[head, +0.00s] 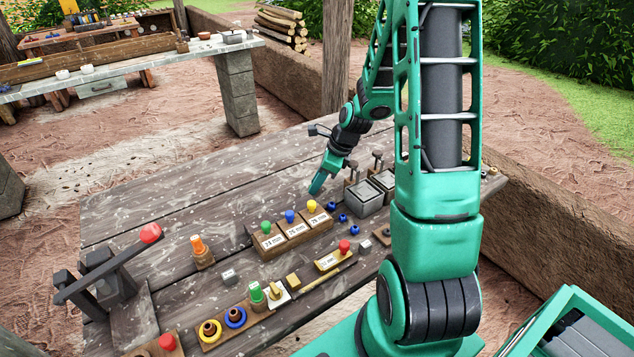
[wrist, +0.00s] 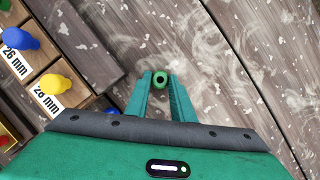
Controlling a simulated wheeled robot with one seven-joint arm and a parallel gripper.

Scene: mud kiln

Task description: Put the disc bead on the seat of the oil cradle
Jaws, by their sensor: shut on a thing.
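My gripper (head: 317,187) points down over the bare planks behind the labelled wooden block. In the wrist view, my gripper (wrist: 161,80) is shut on a small green bead (wrist: 160,85) with a dark hole, which looks like the disc bead. The bead sits between the fingertips; in the head view it is too small to make out. I cannot tell surely which fixture is the oil cradle. A green bottle (head: 257,294) stands at the front beside a small pale plate with a yellow piece (head: 277,292).
The labelled block (head: 290,238) has green, blue and yellow knobs. Several blue beads (head: 343,217) lie to its right, before grey boxes (head: 363,197). A red-knobbed lever (head: 150,233) stands left, near an orange-topped stand (head: 202,256). The table's back left (head: 180,190) is clear.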

